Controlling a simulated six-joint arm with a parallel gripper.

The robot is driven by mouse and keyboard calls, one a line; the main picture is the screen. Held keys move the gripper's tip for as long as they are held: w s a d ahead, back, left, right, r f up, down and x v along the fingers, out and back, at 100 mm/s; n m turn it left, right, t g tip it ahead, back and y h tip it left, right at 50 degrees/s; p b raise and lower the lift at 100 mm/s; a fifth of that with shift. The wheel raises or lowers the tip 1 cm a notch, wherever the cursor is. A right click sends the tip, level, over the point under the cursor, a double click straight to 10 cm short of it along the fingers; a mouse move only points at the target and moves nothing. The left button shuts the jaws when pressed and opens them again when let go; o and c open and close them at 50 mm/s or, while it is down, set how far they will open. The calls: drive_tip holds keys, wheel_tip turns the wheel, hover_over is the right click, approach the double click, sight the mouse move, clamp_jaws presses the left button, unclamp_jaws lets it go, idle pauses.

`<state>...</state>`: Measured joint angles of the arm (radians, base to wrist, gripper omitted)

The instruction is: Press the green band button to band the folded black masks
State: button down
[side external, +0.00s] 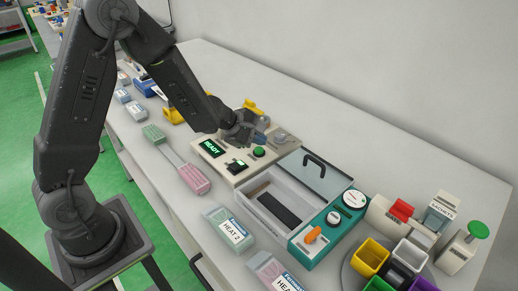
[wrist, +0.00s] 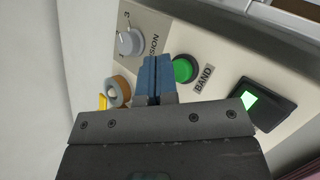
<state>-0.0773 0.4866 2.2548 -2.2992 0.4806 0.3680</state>
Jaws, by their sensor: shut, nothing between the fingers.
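The green band button (side external: 259,152) sits on the top of a cream banding machine (side external: 232,172). In the wrist view the button (wrist: 184,69) is beside the word BAND, just right of my fingertips. My gripper (side external: 262,137) is shut with nothing in it, its blue fingertips (wrist: 153,66) close together over the panel left of the button. I cannot tell whether they touch the panel. The green display (side external: 212,148) reads READY. A black strip (side external: 280,207) lies in the white open-lidded box; I cannot tell whether it is the folded black masks.
A grey tension knob (wrist: 130,42) stands beside the button, and a lit black switch (wrist: 259,103) is on its other side. A teal sealing unit (side external: 325,228) with an orange lever, coloured bins (side external: 372,253) and labelled packs (side external: 228,223) stand nearby on the table.

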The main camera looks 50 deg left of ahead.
sight(259, 151)
drive_tip(key=shift+f, duration=0.15)
idle(0.3)
drive_tip(key=shift+f, duration=0.3)
drive_tip(key=shift+f, duration=0.4)
idle(0.7)
drive_tip(key=shift+r, duration=0.85)
drive_tip(key=shift+r, duration=0.1)
drive_tip(key=shift+r, duration=2.4)
drive_tip(key=shift+r, duration=0.1)
